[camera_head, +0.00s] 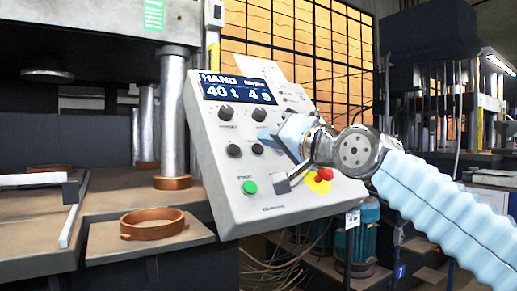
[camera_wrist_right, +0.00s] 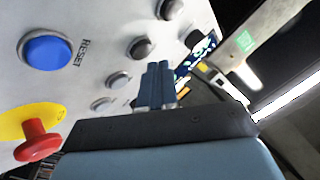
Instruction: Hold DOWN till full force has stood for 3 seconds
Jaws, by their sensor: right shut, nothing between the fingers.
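The grey control panel (camera_head: 225,170) stands tilted in the middle of the head view. Its display (camera_head: 237,89) reads HAND, 40 t and 4 s. My right gripper (camera_head: 264,133) is shut and empty, its fingertips at the panel's face among the knobs, right of the middle. In the wrist view the shut fingers (camera_wrist_right: 156,84) point toward the panel, close to a row of dark knobs. I cannot tell which control they touch, or whether one is pressed. No DOWN label is readable; the gripper and wrist hide part of the panel. My left gripper is out of view.
A red stop button (camera_head: 324,174) on yellow sits below my right wrist; a green START button (camera_head: 249,187) is lower left. A blue RESET button (camera_wrist_right: 47,50) shows in the wrist view. A copper-coloured ring (camera_head: 152,224) lies on the ledge at left, near press columns.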

